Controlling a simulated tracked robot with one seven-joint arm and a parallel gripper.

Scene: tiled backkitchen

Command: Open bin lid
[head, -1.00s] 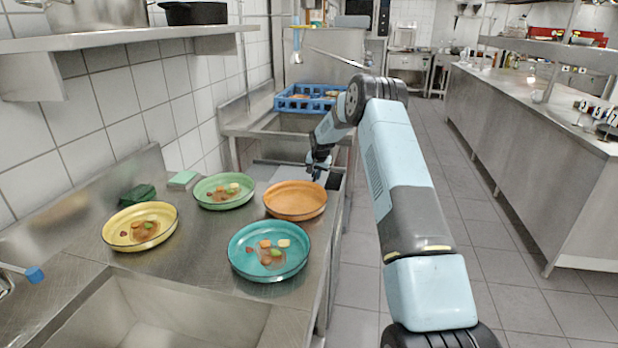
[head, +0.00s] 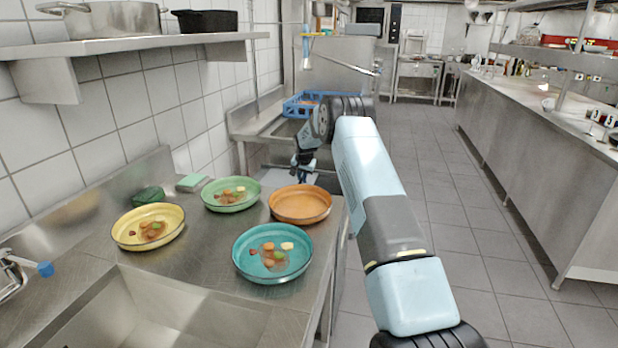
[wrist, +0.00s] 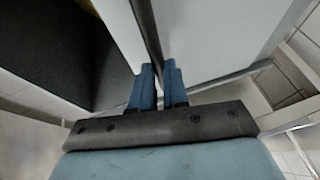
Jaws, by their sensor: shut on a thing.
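My gripper (head: 304,172) is beyond the orange plate, low at the far end of the counter in the head view. In the wrist view its two blue fingers (wrist: 160,88) are close together on a dark strip, the edge of the bin lid (wrist: 148,32). A pale flat panel lies on each side of this strip, and I cannot tell exactly which surface belongs to the lid. A dark area (wrist: 45,50) at the left looks like the bin's inside. In the head view the bin is mostly hidden behind the plates, counter and my arm.
The steel counter bears a yellow plate (head: 148,243), a green plate (head: 231,206), an orange plate (head: 301,218) and a teal plate (head: 271,268). A blue crate (head: 303,103) stands behind my gripper. The tiled floor (head: 500,230) on the right is clear.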

